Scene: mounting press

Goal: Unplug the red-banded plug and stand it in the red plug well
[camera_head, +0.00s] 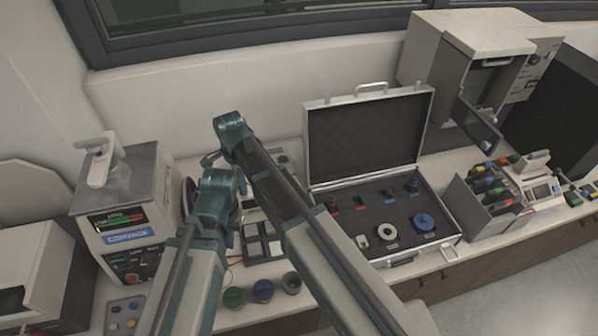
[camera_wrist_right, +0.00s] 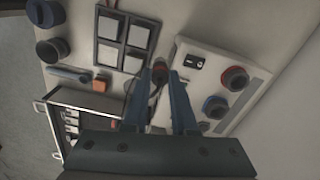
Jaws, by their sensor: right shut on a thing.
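My right gripper (camera_wrist_right: 160,88) is shut on a small dark plug with a reddish band (camera_wrist_right: 160,72), which shows between its fingertips beside a pale panel. The panel carries a round red-rimmed fitting (camera_wrist_right: 235,78) and a blue-rimmed one (camera_wrist_right: 215,107), to the right of the gripper. The red-rimmed one looks like the red well, but I cannot be sure. Whether the plug's lower end is clear of the panel is hidden. In the head view my arms cover this area, and the right fingertips are hidden. My left arm ends lower; its finger opening cannot be made out.
A tray of square cells (camera_wrist_right: 98,41) lies left of the plug in the wrist view. Small cups (camera_head: 262,290) stand at the bench's front edge. An open case (camera_head: 325,222) is to the right, and a boxy press (camera_head: 150,190) is to the left.

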